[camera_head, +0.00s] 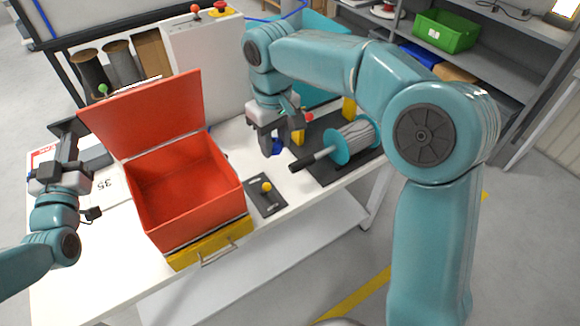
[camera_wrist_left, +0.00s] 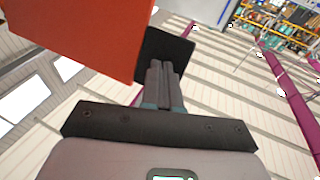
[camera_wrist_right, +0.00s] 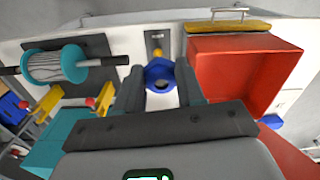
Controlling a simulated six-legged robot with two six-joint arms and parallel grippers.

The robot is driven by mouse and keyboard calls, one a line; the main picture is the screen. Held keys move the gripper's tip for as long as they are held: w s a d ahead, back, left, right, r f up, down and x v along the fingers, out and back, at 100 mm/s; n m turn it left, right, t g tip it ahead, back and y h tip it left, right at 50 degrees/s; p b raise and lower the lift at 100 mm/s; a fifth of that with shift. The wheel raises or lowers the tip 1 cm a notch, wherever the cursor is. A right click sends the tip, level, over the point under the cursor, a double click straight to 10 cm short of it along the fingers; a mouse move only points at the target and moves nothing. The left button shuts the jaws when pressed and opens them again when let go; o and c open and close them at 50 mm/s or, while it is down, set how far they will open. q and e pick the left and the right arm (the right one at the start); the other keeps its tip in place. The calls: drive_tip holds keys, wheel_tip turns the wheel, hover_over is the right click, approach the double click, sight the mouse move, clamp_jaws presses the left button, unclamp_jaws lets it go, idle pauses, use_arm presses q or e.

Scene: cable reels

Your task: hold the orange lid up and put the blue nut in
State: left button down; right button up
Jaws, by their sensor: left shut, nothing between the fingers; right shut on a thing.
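The orange lid (camera_head: 145,112) stands raised, tilted back from the open orange box (camera_head: 200,218), whose visible inside is empty. My left gripper (camera_head: 68,140) is shut and empty at the lid's left side. In the left wrist view, the lid (camera_wrist_left: 80,30) fills the upper left beside the shut fingers (camera_wrist_left: 160,75); I cannot tell whether they touch it. My right gripper (camera_head: 268,140) is shut on the blue nut (camera_head: 276,147) above the table, right of the box. In the right wrist view, the nut (camera_wrist_right: 160,75) sits between the fingertips with its hole showing.
A dark plate with a yellow knob (camera_head: 267,187) lies right of the box. A cable reel (camera_head: 350,142) on a dark mat is further right. A white panel with a red button (camera_head: 221,8) stands behind. The box's yellow base (camera_head: 212,243) is at the table's front edge.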

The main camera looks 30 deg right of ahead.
drive_tip(key=w+a+f, duration=0.3)
drive_tip(key=w+a, duration=0.8)
drive_tip(key=a, duration=0.1)
drive_tip(key=shift+n, duration=0.8)
drive_tip(key=a+f, duration=0.2)
drive_tip(key=f, duration=0.4)
drive_tip(key=a+f, duration=0.1)
drive_tip(key=f, duration=0.5)
drive_tip(key=a+f, duration=0.2)
drive_tip(key=f, duration=0.4)
drive_tip(key=shift+w+a, duration=0.15)
drive_tip(key=shift+a, duration=0.15)
drive_tip(key=o, duration=1.1)
